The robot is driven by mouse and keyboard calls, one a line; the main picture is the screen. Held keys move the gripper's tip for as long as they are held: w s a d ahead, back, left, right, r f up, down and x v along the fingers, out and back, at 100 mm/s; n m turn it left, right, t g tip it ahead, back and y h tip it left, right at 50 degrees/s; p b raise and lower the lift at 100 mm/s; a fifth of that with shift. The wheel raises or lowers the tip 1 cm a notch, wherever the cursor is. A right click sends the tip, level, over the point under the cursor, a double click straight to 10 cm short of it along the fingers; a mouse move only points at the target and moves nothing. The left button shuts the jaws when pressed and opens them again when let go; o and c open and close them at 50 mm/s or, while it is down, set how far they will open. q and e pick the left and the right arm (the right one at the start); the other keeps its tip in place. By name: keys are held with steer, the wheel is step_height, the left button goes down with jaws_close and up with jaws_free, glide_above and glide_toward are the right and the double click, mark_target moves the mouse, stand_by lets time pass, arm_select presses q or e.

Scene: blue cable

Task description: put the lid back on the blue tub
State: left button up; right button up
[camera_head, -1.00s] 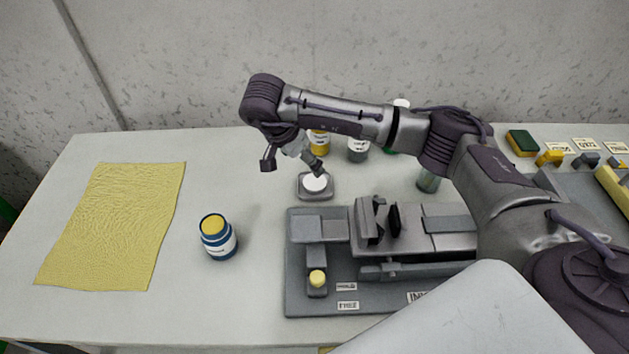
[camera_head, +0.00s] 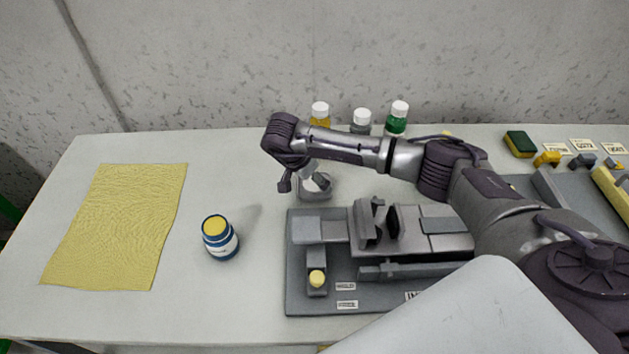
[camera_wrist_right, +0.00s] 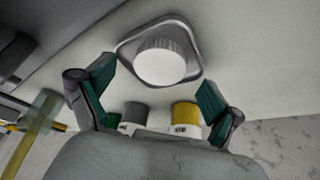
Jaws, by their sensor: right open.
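The blue tub (camera_head: 220,240) stands upright on the table, left of the grey fixture, with a white label and a yellow top surface. No white lid is on it. The white lid (camera_wrist_right: 160,62) lies on a small grey square tray (camera_wrist_right: 190,38); the tray also shows in the head view (camera_head: 326,193), where my gripper partly hides the lid. My right gripper (camera_head: 301,186) is low over the tray. In the wrist view its fingers (camera_wrist_right: 154,82) are open and apart, with the lid between and beyond them, not gripped. My left gripper is not in view.
A grey fixture (camera_head: 300,270) with a vise fills the table in front of the tray. Several white-capped bottles, one of them green (camera_head: 397,120), stand behind my arm. A yellow cloth (camera_head: 115,225) lies at left. Table around the tub is clear.

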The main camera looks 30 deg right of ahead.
steer(key=shift+x, duration=0.85)
steer(key=shift+r, duration=0.1)
steer(key=c, duration=0.9)
steer(key=shift+r, duration=0.1)
steer(key=shift+r, duration=0.3)
steer(key=r, duration=0.1)
steer(key=r+b, duration=0.1)
steer(key=r, duration=0.1)
steer(key=shift+s+d+r, duration=0.1)
steer(key=shift+d+r, duration=0.2)
steer(key=shift+d, duration=0.1)
steer(key=s+d+r, duration=0.1)
steer(key=d+r, duration=0.1)
steer(key=d, duration=0.1)
steer(key=s+d+r+b, duration=0.1)
steer(key=s+d+r, duration=0.1)
steer(key=d, duration=0.1)
steer(key=s+d+r, duration=0.2)
steer(key=d, duration=0.1)
steer(key=shift+s+d+r+b, duration=0.2)
steer(key=shift+d+r+b, duration=0.05)
steer(key=shift+r+b, duration=0.05)
